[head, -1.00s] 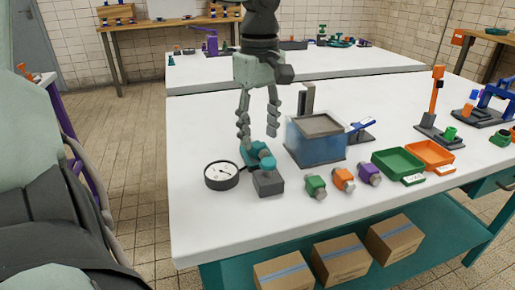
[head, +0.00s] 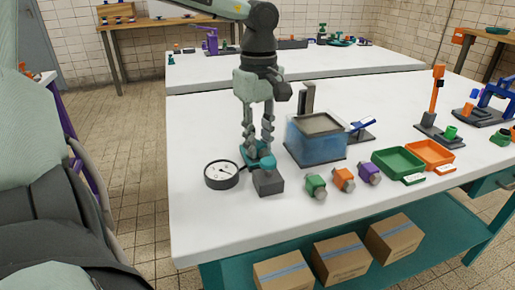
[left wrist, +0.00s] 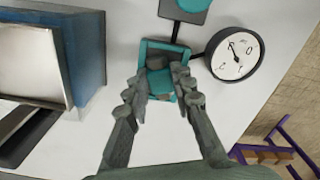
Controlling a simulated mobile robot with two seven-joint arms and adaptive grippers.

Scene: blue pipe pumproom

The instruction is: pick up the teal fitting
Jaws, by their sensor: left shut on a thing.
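The teal fitting (left wrist: 160,86), with a dark grey end, sits at a teal, open rectangular tray (left wrist: 149,45) in the left wrist view. My left gripper (head: 258,150) points straight down, its two fingers on either side of the fitting and shut on it. In the left wrist view the fingertips (left wrist: 160,80) flank the fitting. In the head view the fingers partly hide the fitting and the tray. I cannot tell whether the fitting is clear of the tray. My right gripper is not in view.
A round gauge (head: 222,175) and a grey block (head: 268,184) with a teal top stand close by. A blue-sided tank (head: 317,148) is just right. Green, orange and purple fittings (head: 343,180) line the front. Green and orange trays (head: 398,163) lie farther right.

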